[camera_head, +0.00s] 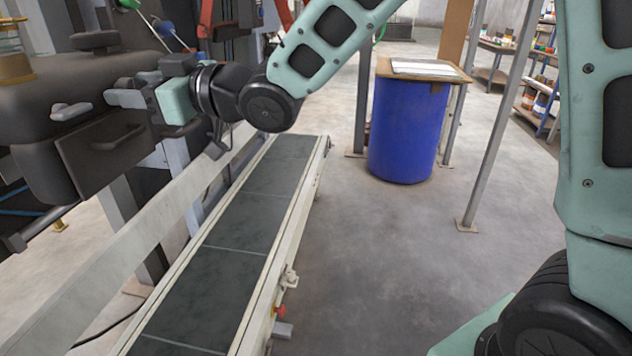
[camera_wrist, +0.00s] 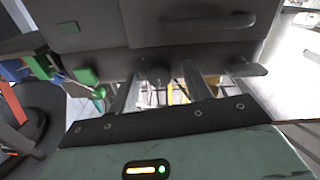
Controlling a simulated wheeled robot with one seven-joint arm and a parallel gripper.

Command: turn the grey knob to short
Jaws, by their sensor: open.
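My gripper (camera_head: 124,98) is at the dark machine housing on the left in the head view, above the drawer-like handle. In the wrist view my gripper (camera_wrist: 158,84) has its two fingers apart, one on each side of a dark grey rounded knob (camera_wrist: 155,71) at the housing's edge. I cannot tell whether the fingers touch it. A second grey, lever-shaped knob (camera_wrist: 245,68) sits to its right, clear of the fingers; a similar grey one shows in the head view (camera_head: 70,110). Which is the task's knob, its markings and setting cannot be read.
A handle (camera_wrist: 208,21) is on the housing close to the fingers. A green knob (camera_wrist: 86,77) is at the left of the wrist view. A conveyor (camera_head: 232,244) runs below the arm. A blue drum (camera_head: 404,135) stands beyond it, with open floor in between.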

